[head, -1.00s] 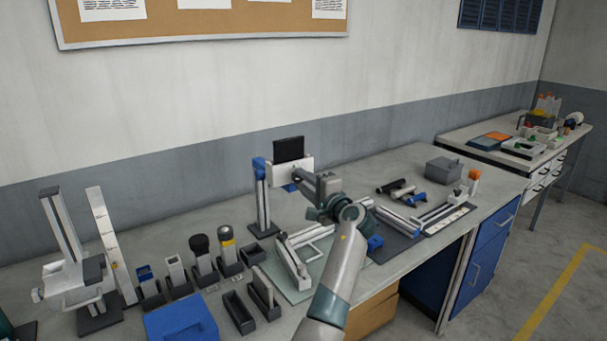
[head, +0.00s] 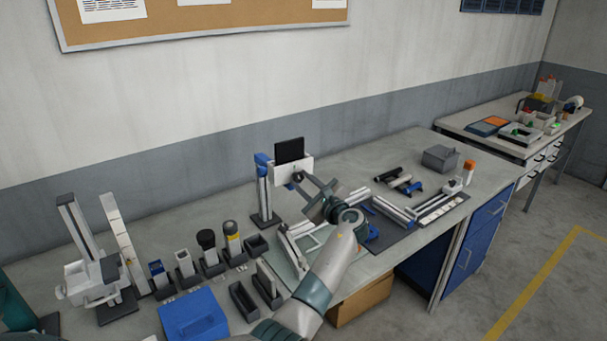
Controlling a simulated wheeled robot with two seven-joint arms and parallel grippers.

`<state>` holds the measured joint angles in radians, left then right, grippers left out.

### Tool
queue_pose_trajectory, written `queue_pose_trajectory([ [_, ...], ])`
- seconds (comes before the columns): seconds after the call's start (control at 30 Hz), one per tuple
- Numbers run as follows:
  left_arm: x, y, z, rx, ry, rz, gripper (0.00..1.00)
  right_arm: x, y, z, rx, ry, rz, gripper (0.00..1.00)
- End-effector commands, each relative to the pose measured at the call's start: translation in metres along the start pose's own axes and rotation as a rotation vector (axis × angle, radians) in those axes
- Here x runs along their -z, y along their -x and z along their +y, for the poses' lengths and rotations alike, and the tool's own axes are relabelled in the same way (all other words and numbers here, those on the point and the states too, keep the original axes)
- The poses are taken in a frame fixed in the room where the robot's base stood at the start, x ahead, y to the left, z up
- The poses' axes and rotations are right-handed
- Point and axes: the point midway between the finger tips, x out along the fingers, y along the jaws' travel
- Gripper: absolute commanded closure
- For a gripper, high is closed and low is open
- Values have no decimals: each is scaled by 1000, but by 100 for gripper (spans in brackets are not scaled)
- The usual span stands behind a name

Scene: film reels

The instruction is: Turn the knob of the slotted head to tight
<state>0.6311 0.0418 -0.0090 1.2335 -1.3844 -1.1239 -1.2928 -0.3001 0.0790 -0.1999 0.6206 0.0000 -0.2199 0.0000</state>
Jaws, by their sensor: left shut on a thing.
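The slotted head (head: 280,172) is a white block with a black panel (head: 290,150) standing on top. It sits on an upright stand (head: 264,192) with blue parts and a dark base. My left gripper (head: 300,180) reaches up from the bottom middle. Its fingers are shut at the front of the head, on a small dark knob (head: 297,177) that they mostly cover. The slot and any tight marking are too small to make out. My right gripper is out of view.
A pale green mat (head: 307,240) with a white frame lies below the gripper. To the right are a dark mat (head: 400,238) with rails and a grey box (head: 440,158). Dark holders, a blue box (head: 193,318) and a white-and-grey stand (head: 88,250) fill the left.

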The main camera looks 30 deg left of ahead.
Motion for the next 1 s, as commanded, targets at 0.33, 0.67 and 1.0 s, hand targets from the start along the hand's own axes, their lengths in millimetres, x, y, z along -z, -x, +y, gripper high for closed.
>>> queue_pose_trajectory([
  [0.33, -1, -1, 0, 0, -286, -2, 95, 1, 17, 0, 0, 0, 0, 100],
  [0.67, 0, 0, 1, -1, -412, -1, 95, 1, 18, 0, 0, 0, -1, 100],
  [1.0, 0, 0, 1, -1, -425, -1, 95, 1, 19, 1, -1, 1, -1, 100],
])
